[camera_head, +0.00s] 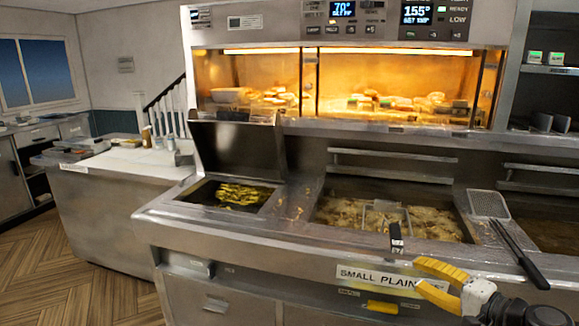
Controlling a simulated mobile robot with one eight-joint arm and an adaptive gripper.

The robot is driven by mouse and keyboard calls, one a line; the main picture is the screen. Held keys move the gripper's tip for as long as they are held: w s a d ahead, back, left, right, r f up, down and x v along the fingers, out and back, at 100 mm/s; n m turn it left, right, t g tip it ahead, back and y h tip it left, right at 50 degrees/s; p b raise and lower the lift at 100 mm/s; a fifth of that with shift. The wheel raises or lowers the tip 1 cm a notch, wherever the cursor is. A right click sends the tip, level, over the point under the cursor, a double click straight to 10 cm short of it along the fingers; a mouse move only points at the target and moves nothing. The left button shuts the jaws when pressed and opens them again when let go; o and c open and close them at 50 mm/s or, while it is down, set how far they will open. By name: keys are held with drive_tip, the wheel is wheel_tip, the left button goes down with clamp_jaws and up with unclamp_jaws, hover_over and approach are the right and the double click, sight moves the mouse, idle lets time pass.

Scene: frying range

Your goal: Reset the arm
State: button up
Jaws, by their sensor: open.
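My gripper (424,281) has yellow fingers and a white and black body. It is at the lower right, in front of the frying range (165,216). Its two fingers are spread apart, with nothing seen between them. The lower finger overlaps the "SMALL PLAIN" label (365,275) on the range's front in the picture. The arm runs out of view at the bottom right.
A fryer pan (330,216) holds bubbling oil and a wire basket (388,217). A black-handled tool (520,256) lies across the range's front edge at right. An open lid (238,149) stands over the left pan. Free floor (75,265) shows at left.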

drive_tip(key=s+a+n+g+h, duration=0.3)
drive_tip(key=s+a+n+g, duration=0.2)
drive_tip(key=s+a, duration=0.5)
drive_tip(key=s+a+n+h, duration=0.1)
drive_tip(key=s+n+h, duration=0.1)
drive_tip(key=s, duration=0.3)
drive_tip(key=s+a+n+g+h, duration=0.1)
drive_tip(key=s+n+h, duration=0.2)
drive_tip(key=s, duration=0.2)
drive_tip(key=shift+s+a+r, duration=0.2)
drive_tip(key=shift+s+a, duration=0.05)
